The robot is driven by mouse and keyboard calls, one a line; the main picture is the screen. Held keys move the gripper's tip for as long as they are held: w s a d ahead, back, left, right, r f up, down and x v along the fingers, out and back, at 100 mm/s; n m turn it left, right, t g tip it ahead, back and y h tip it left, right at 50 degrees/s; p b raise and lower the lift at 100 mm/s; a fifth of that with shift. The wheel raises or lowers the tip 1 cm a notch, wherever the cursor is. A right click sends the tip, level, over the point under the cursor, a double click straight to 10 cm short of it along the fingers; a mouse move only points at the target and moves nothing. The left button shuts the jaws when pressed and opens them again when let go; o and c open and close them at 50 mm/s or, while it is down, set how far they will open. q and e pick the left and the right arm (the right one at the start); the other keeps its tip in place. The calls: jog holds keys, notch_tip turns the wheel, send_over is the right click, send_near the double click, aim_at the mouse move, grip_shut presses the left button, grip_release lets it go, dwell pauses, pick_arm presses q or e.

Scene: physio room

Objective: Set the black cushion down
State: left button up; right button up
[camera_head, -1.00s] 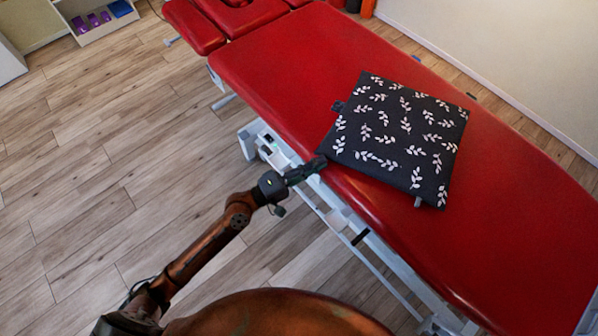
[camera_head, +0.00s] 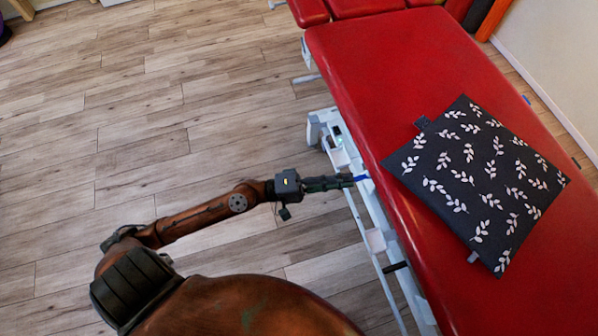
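The black cushion (camera_head: 476,180) with white leaf sprigs lies flat on the red treatment table (camera_head: 375,105). It has small tabs at its edges, and its near left corner is close to the table's edge. My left gripper (camera_head: 350,181) is left of the cushion, at the table's left edge, apart from the cushion. Its fingers look close together, seen from the side, and I cannot tell whether they are open or shut. My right gripper is not in view.
The table's white frame (camera_head: 376,240) runs along its left side, below the pad. Rolled mats (camera_head: 482,14) stand behind the table at the top right, by the wall. The wooden floor (camera_head: 130,110) on the left is clear.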

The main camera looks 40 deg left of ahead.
pick_arm(q)
jog(key=s+a+f+m+g+y, duration=0.25)
jog(key=s+f, duration=0.35)
jog(key=f, duration=0.3)
jog(key=s+a+f+m+g+y, duration=0.1)
jog(key=s+f+m+g+y, duration=0.15)
jog(key=s+f, duration=0.55)
jog(key=s+a+f+m+g+y, duration=0.1)
jog(key=s+f+m+g+y, duration=0.2)
jog(key=f, duration=0.8)
jog(key=s+a+f+g+y, duration=0.2)
jog(key=s+a, duration=0.3)
jog(key=s, duration=0.6)
jog(key=s+a+f+g+y, duration=0.3)
jog(key=s+a+f+y, duration=0.1)
jog(key=s, duration=0.7)
jog(key=shift+a+f+m, duration=0.3)
jog(key=shift+a+f, duration=0.35)
jog(key=shift+a, duration=0.55)
